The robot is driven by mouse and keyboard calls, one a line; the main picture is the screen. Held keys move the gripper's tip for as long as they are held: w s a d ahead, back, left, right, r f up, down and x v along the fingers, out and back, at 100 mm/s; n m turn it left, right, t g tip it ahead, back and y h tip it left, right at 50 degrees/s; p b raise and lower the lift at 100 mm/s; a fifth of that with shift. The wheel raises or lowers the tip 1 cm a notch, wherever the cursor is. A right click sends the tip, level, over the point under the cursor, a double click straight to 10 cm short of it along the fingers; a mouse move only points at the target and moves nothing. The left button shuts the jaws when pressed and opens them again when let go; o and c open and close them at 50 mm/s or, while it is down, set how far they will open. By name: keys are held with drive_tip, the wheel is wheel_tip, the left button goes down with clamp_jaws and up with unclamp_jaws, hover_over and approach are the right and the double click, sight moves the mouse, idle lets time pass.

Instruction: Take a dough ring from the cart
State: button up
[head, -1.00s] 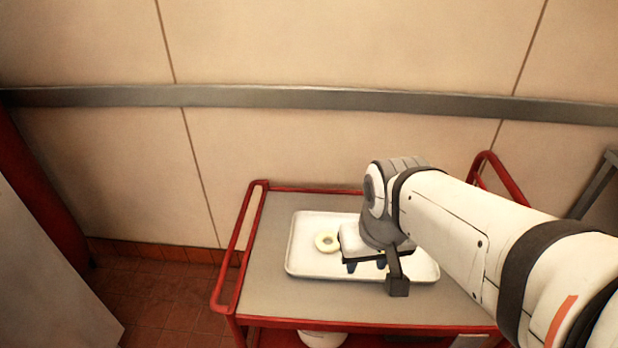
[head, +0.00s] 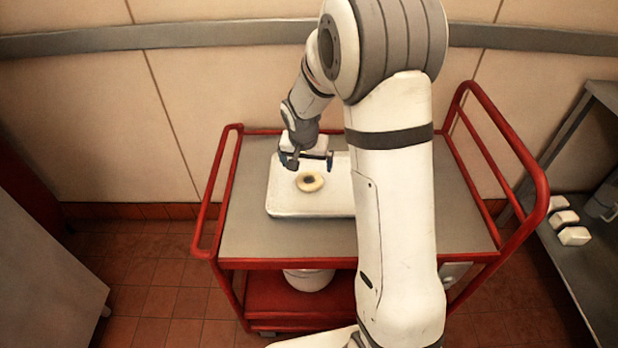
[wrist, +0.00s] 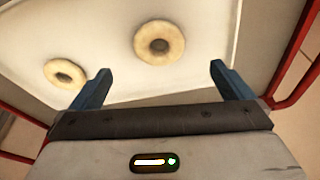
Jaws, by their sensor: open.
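A pale dough ring (head: 310,181) lies flat on a white tray (head: 284,198) on the red-framed cart (head: 248,225). The wrist view shows two rings on the tray: one (wrist: 143,43) ahead between the fingers' lines, and one (wrist: 51,75) left, just outside the left finger. My arm covers the tray's right part in the head view, so only one ring shows there. My gripper (head: 307,160) is open and empty above the tray, just behind the visible ring. In the wrist view its blue fingers (wrist: 160,71) are wide apart, with no ring between them.
Red handle rails rise at both cart ends, the right one (head: 515,140) taller. A white bucket (head: 308,279) stands on the lower shelf. A grey bench (head: 575,270) with several pale blocks (head: 572,236) is at right. A grey cabinet (head: 45,255) is at left.

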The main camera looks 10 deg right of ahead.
sight(309, 177)
drive_tip(key=x, duration=0.9)
drive_tip(key=shift+w+d, duration=0.1)
drive_tip(key=shift+d, duration=0.05)
drive_tip(key=shift+c, duration=0.2)
